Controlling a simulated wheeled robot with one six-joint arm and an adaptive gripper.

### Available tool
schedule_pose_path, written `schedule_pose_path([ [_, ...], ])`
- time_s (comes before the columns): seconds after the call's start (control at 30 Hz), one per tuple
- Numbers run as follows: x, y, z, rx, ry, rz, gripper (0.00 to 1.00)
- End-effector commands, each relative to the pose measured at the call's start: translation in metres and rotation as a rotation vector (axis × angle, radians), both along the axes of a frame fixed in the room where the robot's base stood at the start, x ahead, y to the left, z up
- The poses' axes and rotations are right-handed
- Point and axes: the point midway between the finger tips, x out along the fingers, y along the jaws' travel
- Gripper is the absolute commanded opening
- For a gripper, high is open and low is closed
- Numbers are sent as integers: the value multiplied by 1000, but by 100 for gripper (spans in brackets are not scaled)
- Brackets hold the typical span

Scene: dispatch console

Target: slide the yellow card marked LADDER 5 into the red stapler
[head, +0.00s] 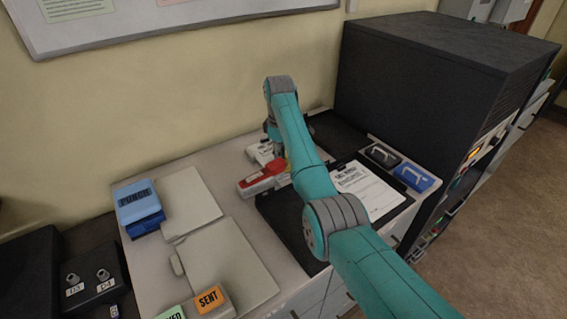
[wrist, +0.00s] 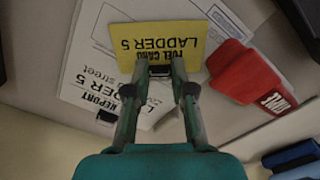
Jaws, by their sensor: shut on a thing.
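My gripper (wrist: 160,72) is shut on the near edge of the yellow card (wrist: 150,38) marked FUEL CARD, LADDER 5, whose lettering is upside down in the wrist view. The red stapler (wrist: 240,70) lies just right of the card there, with one end close to the card's right edge. I cannot tell whether they touch or how high the card is. In the head view the red stapler (head: 258,181) lies on the desk left of my arm. My arm hides most of the gripper and card in that view.
White sheets (wrist: 85,75), one reading REPORT LADDER 5, lie under the gripper. A dark clipboard holds a white form (head: 368,190) right of my arm. A blue punch (head: 138,202) stands left. A tall dark cabinet (head: 430,80) bounds the right, a wall the back.

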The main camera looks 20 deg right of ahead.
Motion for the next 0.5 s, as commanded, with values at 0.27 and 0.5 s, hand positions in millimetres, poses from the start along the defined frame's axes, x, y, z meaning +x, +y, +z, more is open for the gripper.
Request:
schedule_pose_path([
  [0.27, 4, -12, 0, 0, 0, 0, 0],
  [0.5, 7, -22, 0, 0, 0, 0, 0],
])
